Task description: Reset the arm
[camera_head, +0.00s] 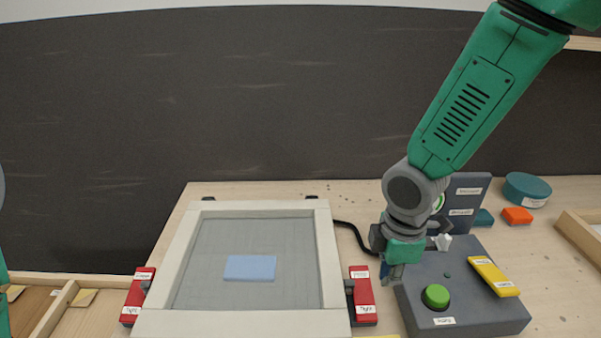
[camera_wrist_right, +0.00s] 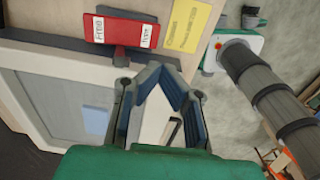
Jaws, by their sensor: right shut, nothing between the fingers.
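My right arm comes down from the upper right in the head view. Its right gripper (camera_head: 390,270) points down at the left edge of the dark grey control box, above or beside it; I cannot tell if it touches. In the right wrist view the gripper (camera_wrist_right: 150,76) has its fingers shut with nothing held. The control box (camera_head: 470,312) has a green button (camera_head: 436,295) and a yellow labelled bar (camera_head: 494,275). My left gripper is out of view; only a green sliver shows at the left edge.
A pale frame (camera_head: 327,255) with a grey inset holds a blue block (camera_head: 250,267). Red labelled clamps (camera_head: 137,298) and (camera_head: 363,295) flank it. A teal round container (camera_head: 527,189) and an orange block (camera_head: 517,215) sit at the back right. A wooden tray (camera_head: 575,228) is at far right.

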